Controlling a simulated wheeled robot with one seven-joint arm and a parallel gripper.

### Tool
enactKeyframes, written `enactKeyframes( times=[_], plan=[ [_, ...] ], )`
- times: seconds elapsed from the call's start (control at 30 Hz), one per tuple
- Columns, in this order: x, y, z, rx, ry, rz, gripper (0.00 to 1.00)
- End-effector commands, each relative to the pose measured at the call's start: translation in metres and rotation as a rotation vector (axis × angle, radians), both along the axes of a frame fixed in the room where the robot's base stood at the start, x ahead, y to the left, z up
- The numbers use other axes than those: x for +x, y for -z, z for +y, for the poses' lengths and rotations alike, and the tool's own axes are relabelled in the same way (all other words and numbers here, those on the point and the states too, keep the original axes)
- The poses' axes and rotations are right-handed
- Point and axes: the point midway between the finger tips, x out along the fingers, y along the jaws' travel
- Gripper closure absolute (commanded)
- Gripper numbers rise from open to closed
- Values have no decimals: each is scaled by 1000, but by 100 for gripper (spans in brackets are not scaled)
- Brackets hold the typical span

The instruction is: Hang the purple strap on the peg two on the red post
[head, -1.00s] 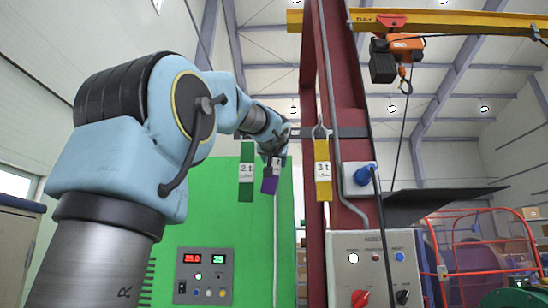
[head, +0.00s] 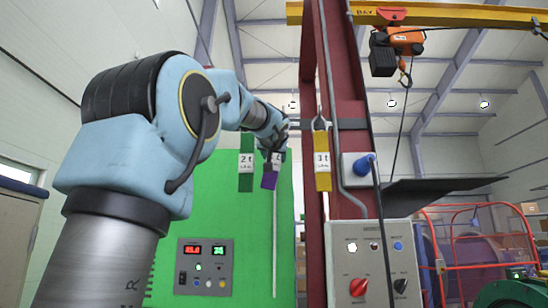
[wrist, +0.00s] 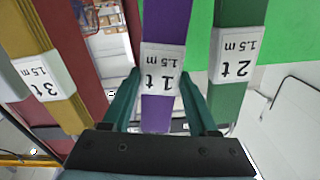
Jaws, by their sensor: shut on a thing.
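The purple strap (head: 269,180) has a white "1 t" label and is held by my gripper (head: 276,146), between the green and yellow straps. In the wrist view the purple strap (wrist: 162,60) runs between the two teal fingers of my gripper (wrist: 160,82), which are shut on it near its label. In the head view it hangs slightly tilted. The red post (head: 345,90) stands to the right of my gripper, with a dark bar (head: 352,124) across it. The pegs are too small or hidden to tell apart; my arm covers part of the bar.
The green "2 t" strap (head: 246,172) hangs left of the purple one, its top hidden by my arm. The yellow "3 t" strap (head: 322,165) hangs at the red post. A grey control box (head: 374,262) and dark shelf (head: 430,190) stand to the right.

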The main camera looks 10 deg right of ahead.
Motion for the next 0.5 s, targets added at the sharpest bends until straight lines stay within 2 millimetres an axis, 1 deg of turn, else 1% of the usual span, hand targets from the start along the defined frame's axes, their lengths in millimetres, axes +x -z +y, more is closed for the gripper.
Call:
enactKeyframes(
  times=[0.03,0.07,0.33,0.5],
  plan=[
    [0,-1,0,0,0,-2,100],
    [0,-1,0,0,0,-2,37],
    [0,-1,0,0,0,-1,7],
    [0,0,0,0,0,0,6]
  ],
)
